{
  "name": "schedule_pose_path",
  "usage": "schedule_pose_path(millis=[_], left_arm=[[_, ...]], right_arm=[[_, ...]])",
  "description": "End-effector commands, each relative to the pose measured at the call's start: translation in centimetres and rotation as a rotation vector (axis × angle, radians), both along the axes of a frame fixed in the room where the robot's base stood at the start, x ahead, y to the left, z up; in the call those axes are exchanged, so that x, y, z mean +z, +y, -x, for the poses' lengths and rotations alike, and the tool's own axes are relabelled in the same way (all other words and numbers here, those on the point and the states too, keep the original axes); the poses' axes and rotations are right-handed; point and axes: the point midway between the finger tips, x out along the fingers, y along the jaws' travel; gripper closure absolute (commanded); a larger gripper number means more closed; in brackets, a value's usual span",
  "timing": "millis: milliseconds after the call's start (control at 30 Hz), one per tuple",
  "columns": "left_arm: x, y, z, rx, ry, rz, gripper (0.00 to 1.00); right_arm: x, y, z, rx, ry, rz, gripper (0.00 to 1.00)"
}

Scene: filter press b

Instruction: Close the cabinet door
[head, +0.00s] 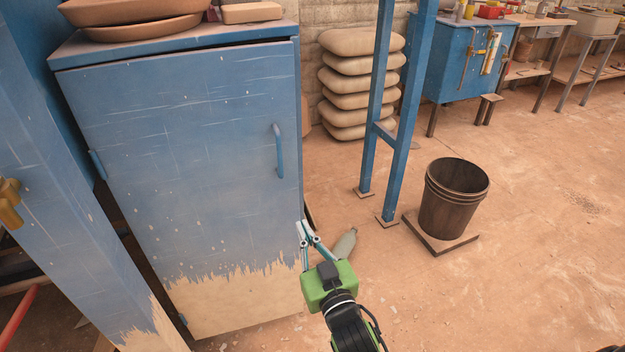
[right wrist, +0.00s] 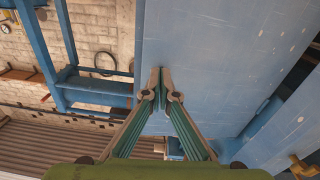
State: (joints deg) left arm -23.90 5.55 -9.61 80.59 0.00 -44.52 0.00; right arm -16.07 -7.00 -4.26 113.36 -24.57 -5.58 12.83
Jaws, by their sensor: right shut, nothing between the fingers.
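The blue cabinet (head: 175,42) stands at the left of the head view. Its scratched blue door (head: 190,150) has bare tan paint loss along the bottom and a vertical blue handle (head: 279,150) near its right edge. The door looks shut or nearly shut, with a thin dark line along its top edge. My right gripper (head: 303,226) is at the lower right edge of the door, below the handle. In the right wrist view its fingertips (right wrist: 160,76) come together in front of a blue panel; contact is not clear. My left gripper is out of view.
Clay dishes (head: 135,25) sit on the cabinet. A blue post (head: 80,210) stands at front left. Stacked sacks (head: 360,85), a blue frame (head: 398,120), a dark bucket (head: 452,200) and a grey bottle (head: 345,243) are to the right. Open floor lies at front right.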

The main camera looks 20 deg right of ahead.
Motion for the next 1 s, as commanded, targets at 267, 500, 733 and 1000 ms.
schedule_pose_path(millis=[267,500,733,1000], left_arm=[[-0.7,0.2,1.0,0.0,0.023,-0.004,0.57],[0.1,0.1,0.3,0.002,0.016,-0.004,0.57],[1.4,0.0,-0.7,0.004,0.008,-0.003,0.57],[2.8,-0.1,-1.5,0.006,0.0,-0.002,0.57]], right_arm=[[0.4,-0.6,-0.3,-0.046,0.038,-0.067,1.0],[0.5,-0.8,-4.6,-0.044,0.035,-0.063,1.0],[0.4,-1.0,-9.2,-0.044,0.036,-0.064,1.0],[0.3,-1.2,-12.6,-0.044,0.038,-0.063,1.0]])
